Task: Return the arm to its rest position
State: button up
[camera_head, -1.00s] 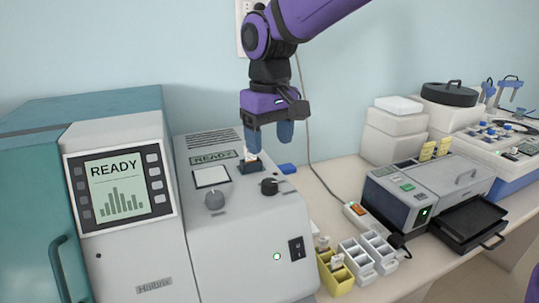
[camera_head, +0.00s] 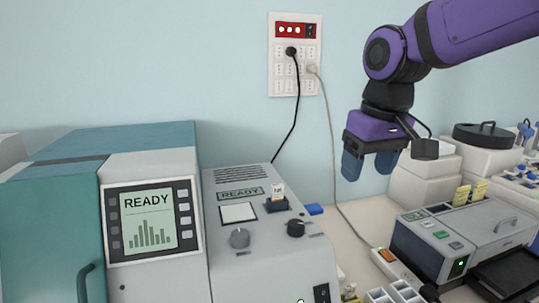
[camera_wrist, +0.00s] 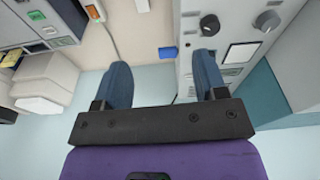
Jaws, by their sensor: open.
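My gripper (camera_head: 368,166) is raised in the air in the head view, to the right of the grey staining machine (camera_head: 262,262) and above the bench. Its two blue fingers are apart with nothing between them. The open fingers also show in the wrist view (camera_wrist: 165,80).
A teal machine with a READY screen (camera_head: 142,220) stands at left. A wall socket panel (camera_head: 295,55) has plugged cables. At right are a grey device (camera_head: 450,240), white boxes (camera_head: 420,185) and a power strip (camera_head: 397,268).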

jog(key=s+d+f+m+t, duration=0.1)
jog(key=s+d+m+t, duration=0.2)
jog(key=s+d, duration=1)
jog(key=shift+s+d+f+m+t+h, duration=0.2)
jog(key=shift+s+m+t+h, duration=0.15)
jog(key=shift+s+m, duration=0.2)
